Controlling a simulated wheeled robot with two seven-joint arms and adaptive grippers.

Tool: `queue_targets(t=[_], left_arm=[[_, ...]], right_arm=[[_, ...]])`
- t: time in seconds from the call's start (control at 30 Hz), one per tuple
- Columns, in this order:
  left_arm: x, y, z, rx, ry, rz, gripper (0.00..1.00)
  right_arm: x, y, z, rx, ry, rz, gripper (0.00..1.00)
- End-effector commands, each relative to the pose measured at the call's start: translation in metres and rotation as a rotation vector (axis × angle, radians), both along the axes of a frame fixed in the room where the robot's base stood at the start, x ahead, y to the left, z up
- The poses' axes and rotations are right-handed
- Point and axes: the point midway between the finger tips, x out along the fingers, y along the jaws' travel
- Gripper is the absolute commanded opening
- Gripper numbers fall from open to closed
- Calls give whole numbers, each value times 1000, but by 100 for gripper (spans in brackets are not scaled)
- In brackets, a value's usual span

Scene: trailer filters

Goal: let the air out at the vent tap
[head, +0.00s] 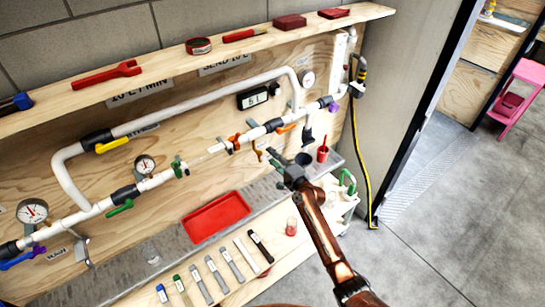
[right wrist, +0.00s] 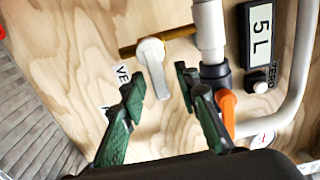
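The vent tap is a pale lever (right wrist: 153,66) on a thin brass pipe (right wrist: 172,36), beside a partly hidden label (right wrist: 122,75) that starts "VE". In the head view the tap (head: 256,150) hangs small below the white pipe run. My right gripper (right wrist: 160,92) is open. In the right wrist view its two green-padded fingers stand either side of the lever's lower end, with clear gaps; I cannot tell how deep they reach. In the head view the right gripper (head: 273,158) is just right of and below the tap. My left gripper is out of view.
An orange lever (right wrist: 227,108) on a dark valve stands close to the right finger. A "5 L" display (right wrist: 261,30) is beyond it. Gauges and coloured levers line the pipes (head: 100,205). A red tray (head: 216,217) and several small tools lie below on the bench.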

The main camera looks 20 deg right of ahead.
Motion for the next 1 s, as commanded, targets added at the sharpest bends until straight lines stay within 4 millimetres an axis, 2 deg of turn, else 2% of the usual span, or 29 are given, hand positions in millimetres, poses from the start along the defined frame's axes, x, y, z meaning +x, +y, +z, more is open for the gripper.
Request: queue_targets(t=[0.03, 0.47, 1.0], left_arm=[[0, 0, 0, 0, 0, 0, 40], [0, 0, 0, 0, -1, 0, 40], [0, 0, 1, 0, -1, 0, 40]], right_arm=[[0, 0, 0, 0, 0, 0, 29], [0, -1, 0, 0, 0, -1, 0], [-1, -1, 2, -58, -20, -1, 0]])
